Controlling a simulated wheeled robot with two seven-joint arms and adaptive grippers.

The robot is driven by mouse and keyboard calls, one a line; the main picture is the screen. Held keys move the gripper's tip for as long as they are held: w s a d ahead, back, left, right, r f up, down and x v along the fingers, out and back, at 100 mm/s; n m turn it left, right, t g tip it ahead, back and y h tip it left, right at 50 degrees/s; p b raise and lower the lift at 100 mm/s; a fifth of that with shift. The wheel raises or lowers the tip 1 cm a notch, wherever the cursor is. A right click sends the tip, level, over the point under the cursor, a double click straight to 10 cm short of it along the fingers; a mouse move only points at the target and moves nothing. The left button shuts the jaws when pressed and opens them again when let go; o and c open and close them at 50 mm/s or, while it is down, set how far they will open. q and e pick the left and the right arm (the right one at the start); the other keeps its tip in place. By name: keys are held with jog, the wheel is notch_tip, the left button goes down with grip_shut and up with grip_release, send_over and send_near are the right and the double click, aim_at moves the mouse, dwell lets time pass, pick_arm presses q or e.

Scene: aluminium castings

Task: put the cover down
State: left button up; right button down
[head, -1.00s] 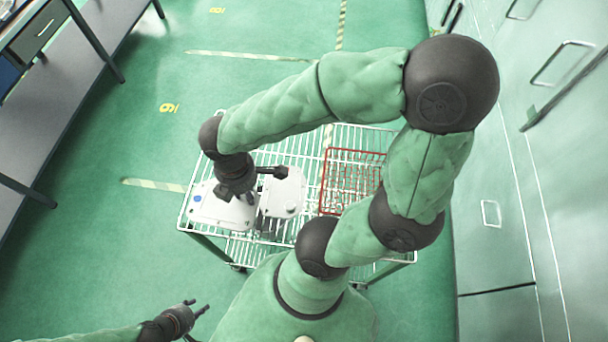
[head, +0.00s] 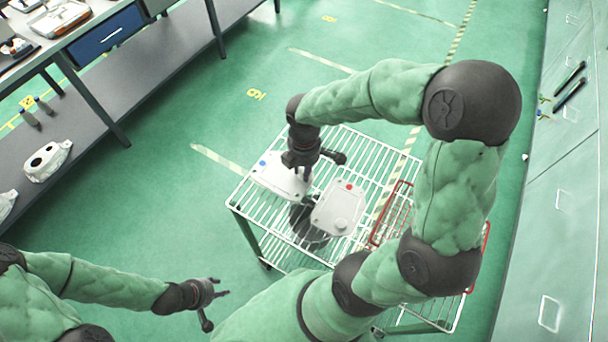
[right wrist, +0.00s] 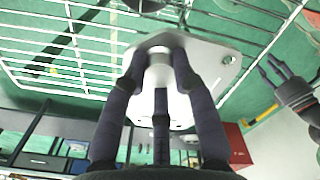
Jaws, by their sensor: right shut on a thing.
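A white cover with a blue dot (head: 268,175) is at the left end of the wire rack. My right gripper (head: 303,172) is over its right side, shut on it. In the right wrist view the fingers (right wrist: 160,75) close around the round boss of the white cover (right wrist: 205,55). I cannot tell whether it touches the rack. A second white cover with a red dot and a round boss (head: 335,210) is just right of it, with a dark area beneath. My left gripper (head: 221,300) is open and empty, off the rack's near left side.
The white wire rack (head: 237,207) is the top of a cart. A workbench (head: 85,45) with a lower shelf holding a casting (head: 45,162) runs along the left. Cabinets line the right.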

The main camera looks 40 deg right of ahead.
jog(key=shift+w+d+f, duration=0.25)
jog(key=shift+w+f, duration=0.1)
jog(key=shift+f, duration=0.2)
jog(key=shift+w+d+f, duration=0.25)
jog(key=shift+w+f, duration=0.1)
jog(key=shift+f, duration=0.15)
notch_tip(320, 180, down, 3)
jog(key=shift+w+f+b, duration=0.15)
jog(key=shift+b, duration=0.65)
jog(key=c, duration=1)
grip_release()
notch_tip(320, 180, up, 12)
jog(key=p, duration=0.3)
jog(key=shift+p, duration=0.4)
